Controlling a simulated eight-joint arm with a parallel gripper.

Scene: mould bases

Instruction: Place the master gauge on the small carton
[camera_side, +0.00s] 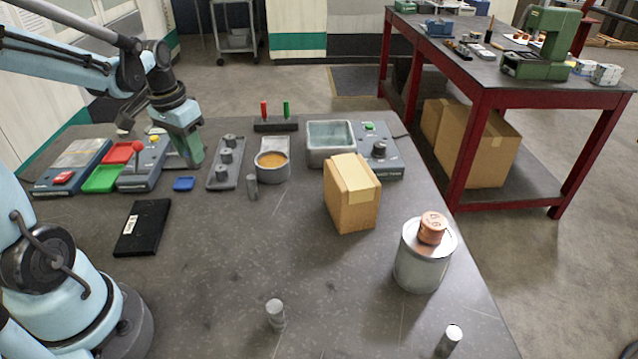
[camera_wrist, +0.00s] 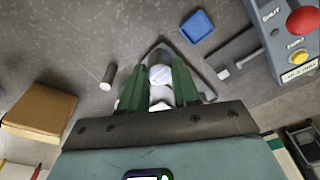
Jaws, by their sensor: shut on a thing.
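My gripper (camera_side: 188,155) is at the back left of the table, left of the grey pegged plate. In the wrist view its green fingers (camera_wrist: 160,88) are shut on a pale, rounded metal piece (camera_wrist: 160,74), which I take to be the master gauge. The fingers hide most of it, and a grey angular shape around it is hard to make out. I cannot tell whether it touches the table. The small carton (camera_side: 347,200) stands upright and closed at right of centre, well away from my gripper. It also shows at the left of the wrist view (camera_wrist: 38,118).
The grey plate (camera_side: 224,172), a blue piece (camera_side: 184,184) and a button box (camera_side: 141,172) lie near my gripper. A round tin (camera_side: 272,168) and a pin (camera_side: 252,187) stand towards the carton. A grey can (camera_side: 420,265) stands beyond it.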

